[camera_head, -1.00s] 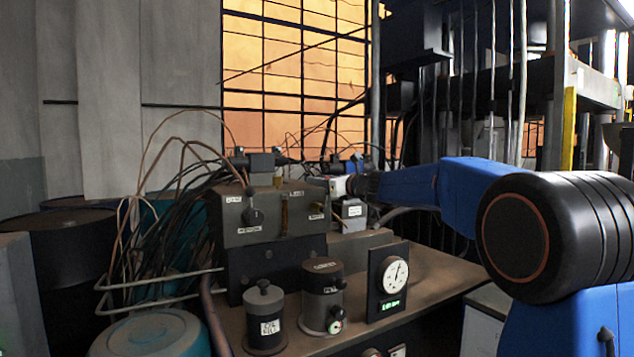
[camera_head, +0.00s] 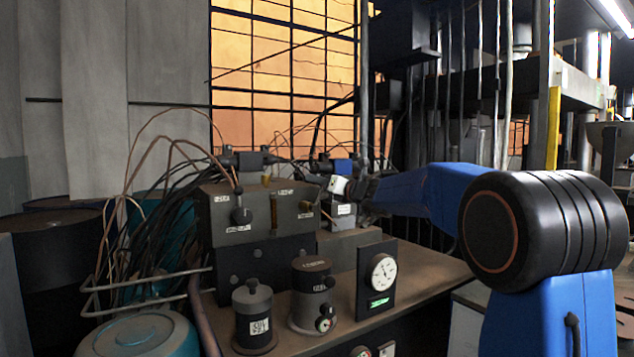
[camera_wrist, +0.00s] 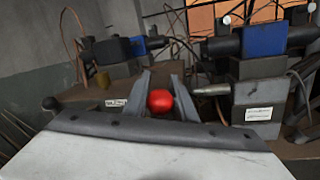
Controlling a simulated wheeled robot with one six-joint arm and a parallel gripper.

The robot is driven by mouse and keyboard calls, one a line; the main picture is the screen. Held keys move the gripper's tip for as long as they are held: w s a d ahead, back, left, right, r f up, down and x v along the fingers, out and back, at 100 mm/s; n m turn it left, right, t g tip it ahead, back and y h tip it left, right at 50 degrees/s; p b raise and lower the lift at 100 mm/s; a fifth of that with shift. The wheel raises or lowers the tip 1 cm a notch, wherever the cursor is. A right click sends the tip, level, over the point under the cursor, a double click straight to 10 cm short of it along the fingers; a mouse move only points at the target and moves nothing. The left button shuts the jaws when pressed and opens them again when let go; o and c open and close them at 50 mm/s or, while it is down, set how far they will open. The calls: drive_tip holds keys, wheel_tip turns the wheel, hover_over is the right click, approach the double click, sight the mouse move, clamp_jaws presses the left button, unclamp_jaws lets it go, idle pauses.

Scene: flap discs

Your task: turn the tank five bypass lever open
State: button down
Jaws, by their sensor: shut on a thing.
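A round red knob (camera_wrist: 160,101) shows in the wrist view between the two grey fingers of my gripper (camera_wrist: 161,92), which are closed on its sides. Its stem and pivot are hidden, so I cannot tell the lever's angle. In the head view my gripper (camera_head: 339,186) is at the right end of the grey valve block (camera_head: 257,221), its white body tilted. The red knob is not visible there. No label naming tank five is legible.
Blue-and-black fittings (camera_wrist: 264,42) stand just beyond my gripper, with a white label (camera_wrist: 258,114) below. A black ball-ended lever (camera_head: 241,215) is on the block's front. Two dark cylinders and a dial gauge (camera_head: 383,271) stand on the bench in front. Loose cables hang at left.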

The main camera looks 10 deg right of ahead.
drive_tip(key=c, duration=1.5)
unclamp_jaws()
drive_tip(key=shift+o, duration=0.2)
drive_tip(key=shift+s+d, duration=0.1)
drive_tip(key=v, duration=1.7)
drive_tip(key=shift+s, duration=0.1)
